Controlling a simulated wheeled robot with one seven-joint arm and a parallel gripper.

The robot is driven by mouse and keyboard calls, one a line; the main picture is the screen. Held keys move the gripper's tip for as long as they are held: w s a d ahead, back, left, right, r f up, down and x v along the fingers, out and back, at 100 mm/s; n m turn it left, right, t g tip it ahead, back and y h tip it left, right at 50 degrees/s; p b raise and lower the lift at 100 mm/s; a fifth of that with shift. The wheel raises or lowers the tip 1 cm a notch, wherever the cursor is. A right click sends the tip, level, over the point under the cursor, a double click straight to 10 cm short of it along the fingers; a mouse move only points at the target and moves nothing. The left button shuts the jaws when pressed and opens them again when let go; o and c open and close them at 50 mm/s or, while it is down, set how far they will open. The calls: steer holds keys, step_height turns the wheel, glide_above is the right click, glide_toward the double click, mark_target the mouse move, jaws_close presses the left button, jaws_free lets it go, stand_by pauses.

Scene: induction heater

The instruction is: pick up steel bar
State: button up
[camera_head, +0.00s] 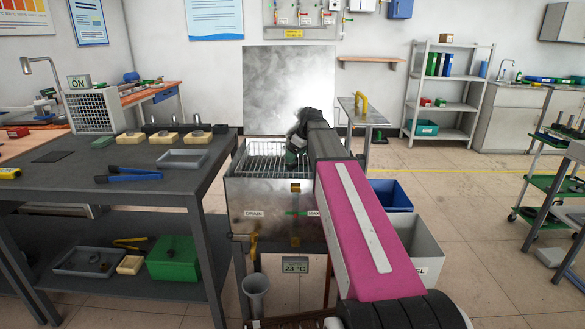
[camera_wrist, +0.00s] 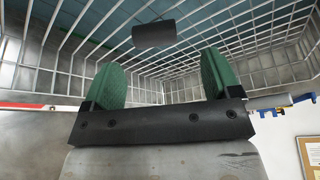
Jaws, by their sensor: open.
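A short dark grey cylinder, seemingly the steel bar (camera_wrist: 153,33), lies in a white wire basket (camera_wrist: 250,42) in the wrist view. My gripper (camera_wrist: 165,80) has two green fingers spread apart with nothing between them. The bar is beyond the fingertips, a little left of their middle, and apart from them. In the head view my gripper (camera_head: 291,160) points down at the basket (camera_head: 258,160) in the top of a metal tank (camera_head: 262,205). I cannot make out the bar in the head view, where my arm and gripper cover part of the basket.
The basket's wire walls surround the bar. A dark table (camera_head: 60,180) left of the tank holds a grey tray (camera_head: 183,159), blue-handled tongs (camera_head: 128,176) and several small blocks. A blue bin (camera_head: 390,196) and a grey bin (camera_head: 425,248) stand right of the tank.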

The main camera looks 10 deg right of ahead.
mark_target(293, 166)
steer(key=x, duration=0.5)
steer(key=shift+w+d, duration=0.1)
steer(key=shift+d, duration=0.15)
steer(key=shift+c, duration=0.3)
steer(key=c, duration=1.1)
